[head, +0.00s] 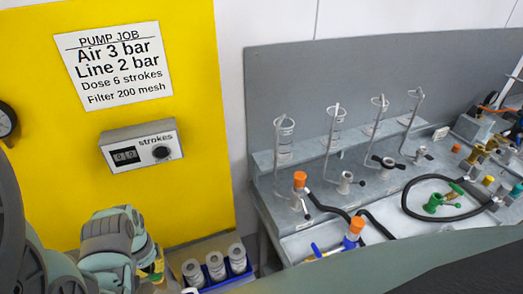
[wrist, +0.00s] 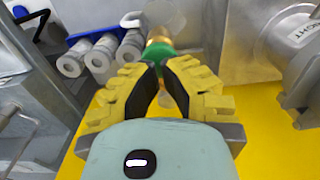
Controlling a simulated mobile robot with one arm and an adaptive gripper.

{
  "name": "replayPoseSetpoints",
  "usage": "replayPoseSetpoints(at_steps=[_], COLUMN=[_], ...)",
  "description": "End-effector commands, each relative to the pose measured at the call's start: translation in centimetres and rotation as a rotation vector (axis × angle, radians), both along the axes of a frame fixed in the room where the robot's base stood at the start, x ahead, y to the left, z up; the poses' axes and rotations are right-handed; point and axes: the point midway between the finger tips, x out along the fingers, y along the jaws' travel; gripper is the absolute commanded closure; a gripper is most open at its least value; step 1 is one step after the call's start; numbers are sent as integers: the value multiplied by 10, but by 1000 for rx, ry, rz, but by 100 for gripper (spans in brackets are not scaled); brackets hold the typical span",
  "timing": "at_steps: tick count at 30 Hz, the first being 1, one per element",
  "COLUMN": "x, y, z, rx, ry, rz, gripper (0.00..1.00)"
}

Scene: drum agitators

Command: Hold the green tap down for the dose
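The green tap (wrist: 158,54) is in the wrist view, just beyond my fingertips, with a brass-coloured part above it. My gripper (wrist: 159,70) has its two yellow fingers with black pads leaning together, tips nearly meeting at the tap's near edge. The tips seem to touch the tap; whether they pinch it or only press on it I cannot tell. In the head view my wrist is at the lower left, and this tap is hidden. The strokes counter (head: 141,145) is on the yellow panel (head: 196,50); its digits are too small to read surely.
A blue rack (head: 236,265) of grey cylinders (head: 215,264) stands beside my gripper. A grey metal housing (wrist: 295,40) is close on the right in the wrist view. The grey bench (head: 300,247) holds glass tubes, black hoses, an orange-capped piece (head: 355,228) and another green fitting (head: 434,203).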

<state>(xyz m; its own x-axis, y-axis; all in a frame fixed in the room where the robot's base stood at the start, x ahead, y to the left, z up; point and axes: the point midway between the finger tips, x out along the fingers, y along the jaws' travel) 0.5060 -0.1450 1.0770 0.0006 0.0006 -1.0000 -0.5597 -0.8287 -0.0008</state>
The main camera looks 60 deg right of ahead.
Motion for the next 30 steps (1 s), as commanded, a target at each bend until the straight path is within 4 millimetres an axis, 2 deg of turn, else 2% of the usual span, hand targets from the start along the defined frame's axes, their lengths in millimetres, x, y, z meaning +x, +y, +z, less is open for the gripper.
replayPoseSetpoints(at_steps=[19,30], x=[0,0], y=[0,0], z=[-27,-25], rx=[-1,-1], ry=[1,1], rz=[1,1], gripper=[100,100])
